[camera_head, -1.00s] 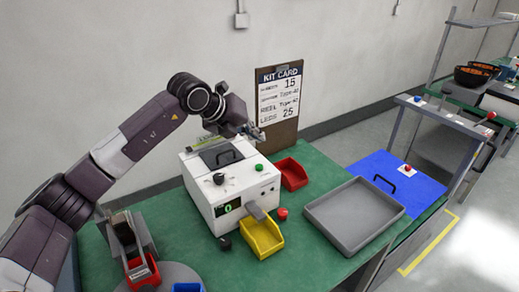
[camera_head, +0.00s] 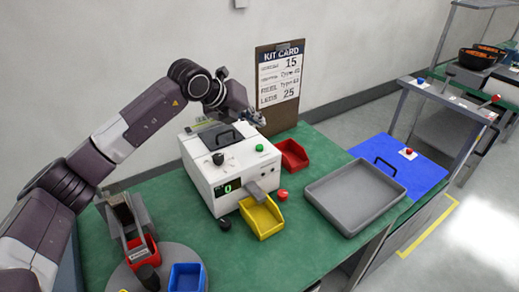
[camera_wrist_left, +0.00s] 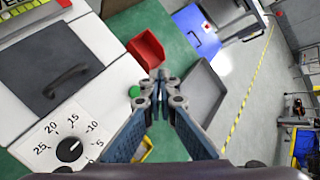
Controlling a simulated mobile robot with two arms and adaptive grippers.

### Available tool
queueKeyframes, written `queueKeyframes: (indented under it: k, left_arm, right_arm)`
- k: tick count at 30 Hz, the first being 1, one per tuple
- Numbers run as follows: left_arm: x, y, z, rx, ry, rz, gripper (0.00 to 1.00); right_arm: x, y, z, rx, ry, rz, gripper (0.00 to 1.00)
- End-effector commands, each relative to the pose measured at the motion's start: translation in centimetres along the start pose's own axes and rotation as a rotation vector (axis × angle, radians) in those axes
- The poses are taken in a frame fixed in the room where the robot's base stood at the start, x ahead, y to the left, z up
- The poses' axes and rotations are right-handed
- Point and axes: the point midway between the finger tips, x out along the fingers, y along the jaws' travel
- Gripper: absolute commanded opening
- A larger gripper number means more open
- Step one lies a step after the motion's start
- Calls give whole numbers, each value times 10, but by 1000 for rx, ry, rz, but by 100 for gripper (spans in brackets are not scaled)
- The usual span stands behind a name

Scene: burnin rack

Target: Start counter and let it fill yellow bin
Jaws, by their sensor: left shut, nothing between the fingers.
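The counter (camera_head: 215,190) is a white box on the green table, with a dark lid and handle on top and a display reading 0. A green button (camera_head: 259,148) and a black knob (camera_head: 218,158) are on its top; the green button also shows in the left wrist view (camera_wrist_left: 134,91). The yellow bin (camera_head: 262,217) sits under the counter's chute (camera_head: 257,193) and looks empty. My left gripper (camera_head: 262,121) is shut and empty, held above the counter's back right side, apart from the button. In the left wrist view its fingertips (camera_wrist_left: 160,75) meet beside the green button. My right gripper is not in view.
A red bin (camera_head: 291,155) stands behind the counter's right side. A grey tray (camera_head: 352,199) lies to the right, beside a blue panel (camera_head: 400,165). A red knob (camera_head: 282,195) is by the yellow bin. Red and blue bins (camera_head: 187,277) stand at front left. A kit card leans behind.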

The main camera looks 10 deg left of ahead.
Motion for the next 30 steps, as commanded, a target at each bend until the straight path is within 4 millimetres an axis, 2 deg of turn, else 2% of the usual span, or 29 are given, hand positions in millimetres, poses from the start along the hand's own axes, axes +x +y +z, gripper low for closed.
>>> queueKeyframes:
  k: [3,10,30]
  left_arm:
    - [16,12,-12,0,3,2,0]
    - [36,27,-27,0,2,1,0]
    - [39,28,-29,0,1,0,0]
  right_arm:
    - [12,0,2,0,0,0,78]
    - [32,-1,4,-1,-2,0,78]
    - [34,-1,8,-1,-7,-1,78]
